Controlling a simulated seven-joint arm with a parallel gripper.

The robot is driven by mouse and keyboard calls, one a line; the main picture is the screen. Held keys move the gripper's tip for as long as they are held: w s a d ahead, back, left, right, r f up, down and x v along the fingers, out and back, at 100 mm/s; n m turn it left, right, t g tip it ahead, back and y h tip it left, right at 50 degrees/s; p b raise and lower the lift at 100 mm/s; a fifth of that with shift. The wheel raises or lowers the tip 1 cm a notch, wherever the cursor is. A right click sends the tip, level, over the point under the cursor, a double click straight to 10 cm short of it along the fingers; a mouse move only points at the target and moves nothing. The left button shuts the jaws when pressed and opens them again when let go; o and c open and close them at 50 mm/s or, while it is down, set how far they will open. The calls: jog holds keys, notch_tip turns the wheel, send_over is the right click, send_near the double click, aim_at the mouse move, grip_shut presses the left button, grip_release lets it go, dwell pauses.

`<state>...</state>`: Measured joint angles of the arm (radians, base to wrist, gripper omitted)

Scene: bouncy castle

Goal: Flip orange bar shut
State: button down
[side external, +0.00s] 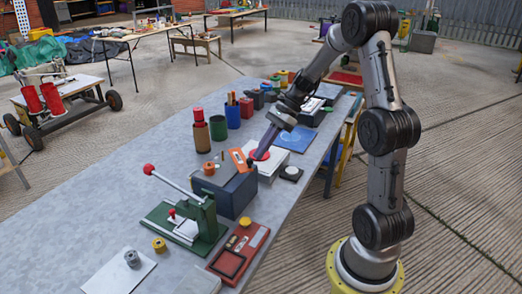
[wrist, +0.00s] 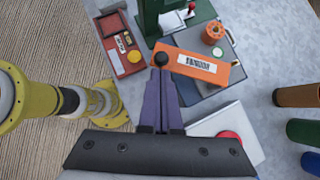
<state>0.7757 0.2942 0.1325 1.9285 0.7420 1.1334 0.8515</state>
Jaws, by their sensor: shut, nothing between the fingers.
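The orange bar (wrist: 190,65) carries a white barcode label and lies slantwise over a dark box with a grey top (wrist: 238,77). In the side view the bar (side external: 237,158) looks tilted, at the box's far edge (side external: 232,200). A black ball knob (wrist: 161,59) is at the bar's left end in the wrist view. My gripper (wrist: 161,72) has purple fingers, shut and empty, with tips right by the knob and the bar's left end. I cannot tell whether they touch. In the side view my gripper (side external: 256,156) reaches down beside the bar.
An orange round knob (side external: 209,168) sits on the box top. A green lever press (side external: 187,225) and a red tray (side external: 240,250) stand at the near end. A white box with a red disc (wrist: 228,138) is close to my fingers. Cylinders (side external: 201,135) stand behind.

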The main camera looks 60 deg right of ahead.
aim_at(245, 168)
jog(key=shift+w+a+m, duration=0.2)
jog(key=shift+a+m, duration=0.2)
jog(key=shift+a, duration=0.1)
dwell(0.4)
jog(key=shift+w+a+m+t+h, duration=0.2)
jog(key=shift+a+m+t+h, duration=0.1)
jog(key=shift+a+m+t, duration=0.15)
jog(key=shift+w+a+m+t+h, duration=0.2)
jog(key=shift+a+m+t+h, duration=0.15)
jog(key=shift+m, duration=0.2)
jog(key=a+m, duration=0.1)
jog(key=w+a+m+t+h, duration=0.1)
jog(key=shift+w+m, duration=0.3)
jog(key=w+a+m+h, duration=0.1)
jog(key=w+m+t+h, duration=0.1)
jog(key=m, duration=0.1)
jog(key=shift+w+a+m+h, duration=0.25)
jog(key=shift+w+a+m, duration=0.05)
jog(key=shift+w+a, duration=0.2)
jog(key=shift+w, duration=0.55)
